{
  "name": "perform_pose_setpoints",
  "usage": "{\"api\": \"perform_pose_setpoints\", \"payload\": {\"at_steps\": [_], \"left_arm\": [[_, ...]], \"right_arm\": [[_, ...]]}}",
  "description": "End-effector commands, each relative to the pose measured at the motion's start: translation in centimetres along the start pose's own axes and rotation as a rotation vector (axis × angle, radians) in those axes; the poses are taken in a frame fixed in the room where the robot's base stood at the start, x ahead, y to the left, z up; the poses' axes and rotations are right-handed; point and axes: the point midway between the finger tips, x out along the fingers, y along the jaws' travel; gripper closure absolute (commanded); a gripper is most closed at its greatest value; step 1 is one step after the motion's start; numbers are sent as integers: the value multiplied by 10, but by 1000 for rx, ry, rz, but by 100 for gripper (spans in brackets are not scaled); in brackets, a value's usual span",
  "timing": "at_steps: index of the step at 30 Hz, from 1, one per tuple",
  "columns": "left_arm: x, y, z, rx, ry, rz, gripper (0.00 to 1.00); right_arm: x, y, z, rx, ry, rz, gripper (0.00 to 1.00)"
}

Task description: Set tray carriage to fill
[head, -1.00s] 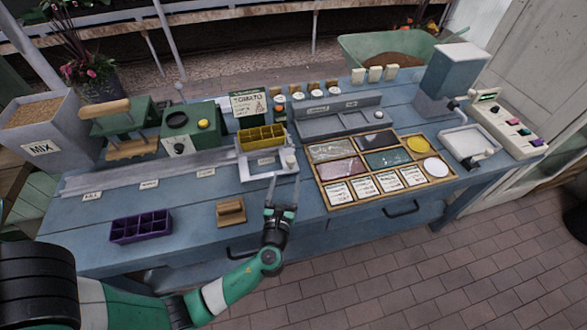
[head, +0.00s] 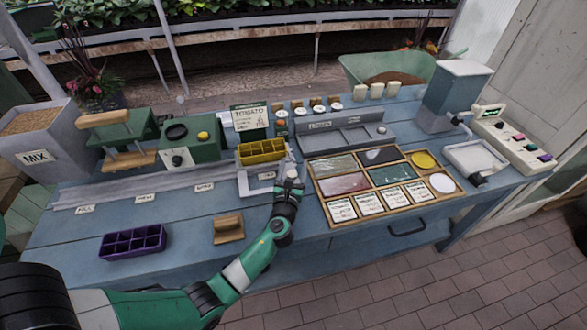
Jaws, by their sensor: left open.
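The tray carriage (head: 250,190) is a pale grey frame at the right end of a long grey rail (head: 125,188). A yellow celled tray (head: 262,152) sits on it. A light knob stands at the carriage's right side, mostly behind my gripper. My left gripper (head: 290,182) is open at this knob; I cannot tell whether the fingers touch it. Small labels lie along the rail's front; the leftmost label (head: 86,209) appears to read FILL. My right gripper is not in view.
A MIX bin (head: 42,135) stands at the far left, with a green press (head: 125,138) and a green box (head: 190,143) behind the rail. A purple celled tray (head: 133,242) and a wooden block (head: 228,228) lie in front. A wooden compartment tray (head: 330,221) is at right.

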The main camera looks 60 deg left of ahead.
Motion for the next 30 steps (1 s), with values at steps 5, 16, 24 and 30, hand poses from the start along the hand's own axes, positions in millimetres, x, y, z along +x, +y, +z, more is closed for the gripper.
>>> {"api": "perform_pose_setpoints", "payload": {"at_steps": [5, 16, 24, 30], "left_arm": [[0, 0, 0, 0, 0, 0, 31], [0, 0, 0, -1, 0, 0, 98], [0, 0, 0, -1, 0, 0, 100], [0, 0, 0, -1, 0, 0, 100]], "right_arm": [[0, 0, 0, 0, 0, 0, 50], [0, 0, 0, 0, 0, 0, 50], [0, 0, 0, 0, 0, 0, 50], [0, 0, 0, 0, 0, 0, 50]]}}
